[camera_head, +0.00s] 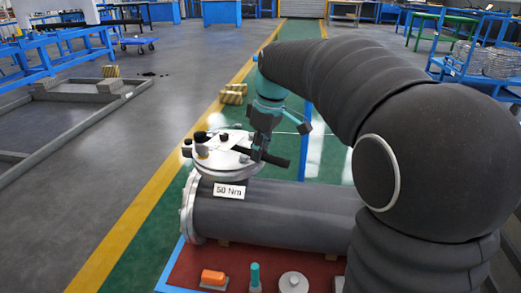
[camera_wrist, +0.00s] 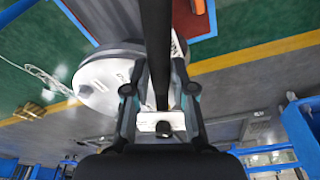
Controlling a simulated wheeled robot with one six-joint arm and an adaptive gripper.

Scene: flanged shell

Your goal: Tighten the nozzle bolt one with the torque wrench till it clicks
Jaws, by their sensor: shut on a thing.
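My gripper (camera_head: 260,148) points down at the right side of the nozzle flange and is shut on the torque wrench. The wrench's dark handle (camera_head: 277,160) sticks out to the right of the fingers. In the wrist view the wrench is a long black bar (camera_wrist: 155,30) between the fingers of my gripper (camera_wrist: 160,68). The round pale nozzle cover (camera_head: 218,160) sits on top of the shell, with dark bolts (camera_head: 201,151) around its rim. It also shows in the wrist view (camera_wrist: 95,80). I cannot tell which is bolt one or whether the wrench head is on it.
The grey shell (camera_head: 290,213) lies on a red-topped stand (camera_head: 182,272) with a "50 Nm" label (camera_head: 229,191). An orange item (camera_head: 213,277), a teal peg (camera_head: 255,274) and a pale disc (camera_head: 293,283) are in front. Floor at left is open up to a low frame (camera_head: 80,118).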

